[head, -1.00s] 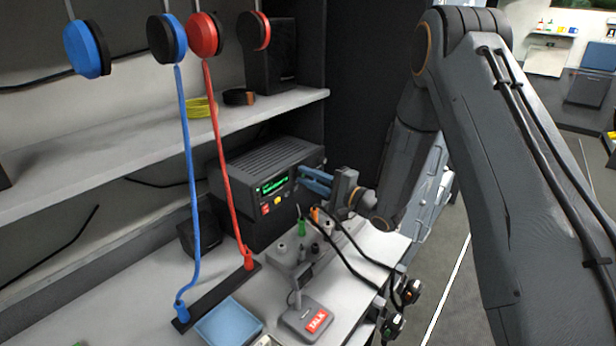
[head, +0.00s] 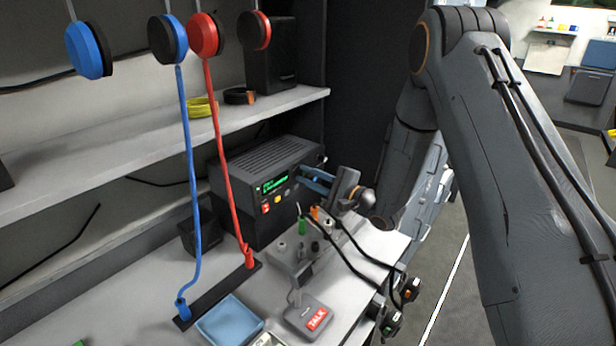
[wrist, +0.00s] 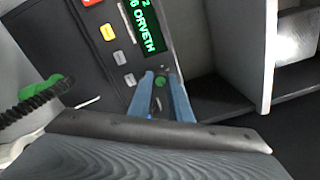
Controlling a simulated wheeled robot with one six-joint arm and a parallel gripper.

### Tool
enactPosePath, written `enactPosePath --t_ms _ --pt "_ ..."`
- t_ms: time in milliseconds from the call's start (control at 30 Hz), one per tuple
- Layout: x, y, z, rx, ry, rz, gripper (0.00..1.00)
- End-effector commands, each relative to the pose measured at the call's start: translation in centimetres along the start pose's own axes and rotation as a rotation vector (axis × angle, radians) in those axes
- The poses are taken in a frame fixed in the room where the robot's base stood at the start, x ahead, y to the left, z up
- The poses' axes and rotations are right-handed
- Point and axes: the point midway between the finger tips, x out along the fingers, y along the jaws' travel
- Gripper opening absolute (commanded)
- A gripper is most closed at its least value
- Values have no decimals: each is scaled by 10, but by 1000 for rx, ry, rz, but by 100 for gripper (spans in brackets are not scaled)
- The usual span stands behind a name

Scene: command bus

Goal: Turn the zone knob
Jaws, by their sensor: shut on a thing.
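The dark radio unit (head: 258,218) stands on the desk below the shelf, with a green text display (head: 275,184) on its front. My gripper (head: 304,176) reaches in from the right to the right end of that front. In the wrist view, the blue fingers of my gripper (wrist: 161,80) are closed around a small dark knob (wrist: 160,83) with a green spot, right of the display and buttons. The fingers cover its sides, and any mark on it is hard to read. In the head view the fingers hide the knob.
Red and yellow buttons (head: 272,204) sit below the display. A small panel with green and orange plugs (head: 302,225) and black cables stands in front. A TALK pedestal (head: 310,315) and blue tray (head: 228,322) lie nearer.

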Motion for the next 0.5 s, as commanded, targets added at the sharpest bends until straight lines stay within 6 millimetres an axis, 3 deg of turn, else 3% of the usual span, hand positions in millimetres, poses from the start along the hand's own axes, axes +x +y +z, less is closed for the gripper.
enactPosePath --t_ms 67,100,200,500 --pt "0 -1 -1 0 1 -1 0" --pt "0 -1 -1 0 1 -1 21" --pt "0 0 0 0 1 -1 36" --pt "-1 0 0 -1 1 0 36"
